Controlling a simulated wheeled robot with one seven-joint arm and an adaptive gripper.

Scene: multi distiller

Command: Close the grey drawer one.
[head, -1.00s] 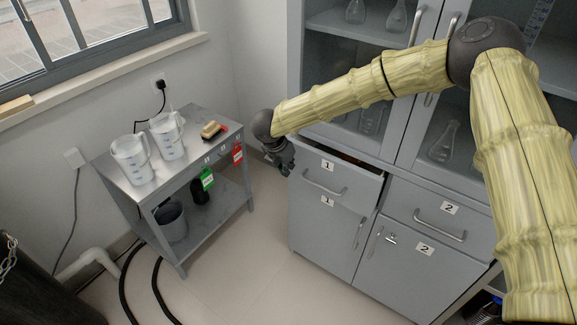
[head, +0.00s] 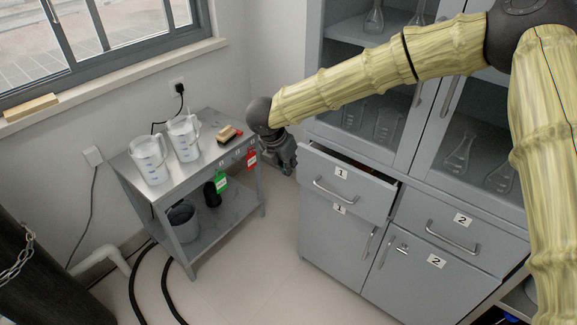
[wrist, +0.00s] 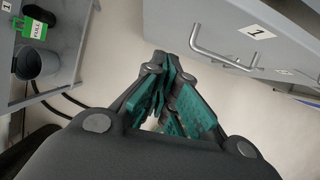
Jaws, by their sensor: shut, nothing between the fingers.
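The grey drawer one (head: 345,186), with a "1" label and a bar handle, is partly pulled out of the grey cabinet in the head view. A dark gap shows along its top edge. In the wrist view its front and handle (wrist: 222,55) lie at the upper right. My gripper (head: 287,166) is just left of the drawer front's upper left corner, apart from the handle. In the wrist view my gripper's green-padded fingers (wrist: 168,70) are together with nothing between them.
Drawer two (head: 450,228) beside it is shut, with doors below. A metal side table (head: 182,176) with two measuring jugs (head: 150,160) and a brush (head: 229,135) stands at the left. Green and red tags hang on it. Bare floor lies between table and cabinet.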

